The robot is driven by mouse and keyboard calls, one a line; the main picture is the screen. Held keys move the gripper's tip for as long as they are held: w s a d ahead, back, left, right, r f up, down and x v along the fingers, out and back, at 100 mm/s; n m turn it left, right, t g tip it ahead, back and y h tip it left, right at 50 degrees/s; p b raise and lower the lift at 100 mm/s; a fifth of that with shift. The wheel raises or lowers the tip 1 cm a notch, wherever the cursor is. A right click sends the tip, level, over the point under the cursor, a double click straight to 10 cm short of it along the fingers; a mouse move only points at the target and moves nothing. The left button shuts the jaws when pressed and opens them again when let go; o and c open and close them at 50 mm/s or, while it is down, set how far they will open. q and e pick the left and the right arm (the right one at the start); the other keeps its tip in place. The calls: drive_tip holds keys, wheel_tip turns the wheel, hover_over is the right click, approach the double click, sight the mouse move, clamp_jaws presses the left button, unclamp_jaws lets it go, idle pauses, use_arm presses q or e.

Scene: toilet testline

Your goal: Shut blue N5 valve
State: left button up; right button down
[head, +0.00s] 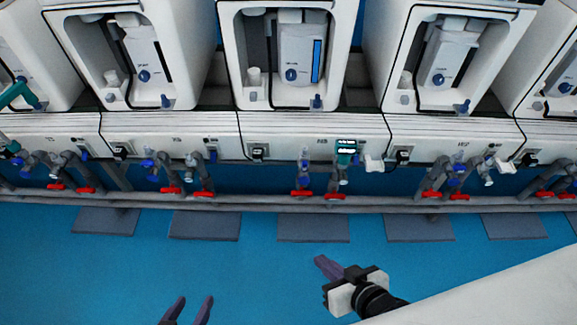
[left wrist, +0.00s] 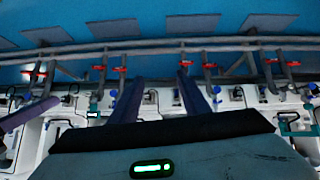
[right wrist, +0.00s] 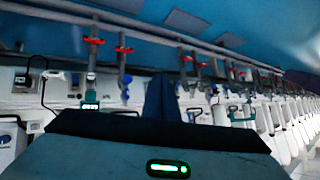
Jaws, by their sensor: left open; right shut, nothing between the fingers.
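Several blue valves are on the grey pipework under the white units. In the head view, one blue valve (head: 303,160) is under the middle unit, another blue valve (head: 148,163) is to its left and a third blue valve (head: 458,169) is to its right. The labels are too blurred to tell which is N5. My left gripper (head: 187,308) is open and empty at the bottom of the head view, apart from the pipes. Its spread fingers show in the left wrist view (left wrist: 159,76). My right gripper (head: 324,264) is shut and empty in front of the middle unit, touching no valve.
Red handles (head: 301,194) sit on the pipes below the blue valves. A long grey pipe (head: 250,207) runs along the row in front of the units. Dark mats (head: 313,228) lie on the blue floor (head: 80,275).

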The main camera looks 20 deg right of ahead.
sight(305, 166)
drive_tip(key=w+d+f+m+t+b, duration=0.1)
drive_tip(key=w+f+m+t+b, duration=0.2)
drive_tip(key=w+f+m+b, duration=0.4)
drive_tip(key=w+d+m+t+h+b, duration=0.45)
drive_tip(key=w+d+m+b, duration=0.25)
drive_tip(key=w+d+m, duration=0.4)
use_arm(q)
drive_tip(key=w+d+f+h+b, duration=0.1)
drive_tip(key=d+f+b, duration=0.1)
drive_tip(key=f, duration=0.8)
drive_tip(key=shift+w+d, duration=0.4)
drive_tip(key=shift+d, duration=0.15)
use_arm(e)
drive_tip(key=w+a, duration=0.4)
drive_tip(key=w, duration=0.7)
drive_tip(key=shift+a+f+m+t+y, duration=0.25)
drive_tip(key=shift+a+m+t+y, duration=0.1)
drive_tip(key=shift+m+t+y, duration=0.1)
use_arm(q)
drive_tip(key=shift+f+b, duration=0.2)
drive_tip(key=shift+b, duration=0.15)
use_arm(e)
drive_tip(key=shift+w, duration=0.1)
use_arm(q)
drive_tip(key=shift+d+f+m+g+h+b, duration=0.3)
drive_tip(key=shift+d+f+g+b, duration=0.35)
drive_tip(key=shift+b, duration=0.35)
use_arm(e)
drive_tip(key=shift+f+m, duration=0.3)
drive_tip(key=shift+m, duration=0.45)
